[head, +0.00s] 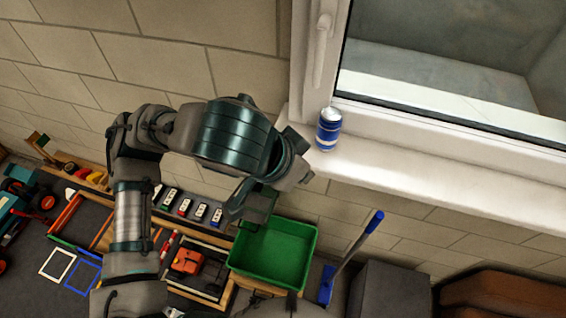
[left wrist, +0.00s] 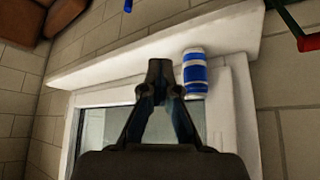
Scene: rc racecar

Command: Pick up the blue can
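The blue can (head: 329,130) with a white band and silver top stands upright on the white window sill, by the frame's lower left corner. It also shows in the left wrist view (left wrist: 195,73), where the picture is turned over. My left gripper (head: 277,190) is to the left of and below the can in the head view, apart from it. In the left wrist view, my left gripper's dark finger parts (left wrist: 160,75) converge just left of the can, with nothing seen held. Whether the fingertips are open or shut is unclear. My right gripper is not seen.
The window sill (head: 420,180) is clear to the can's right. The window frame (head: 315,50) rises behind the can. Below are a green bin (head: 272,255), a blue-handled broom (head: 350,255) and a workbench area with small cars and tools.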

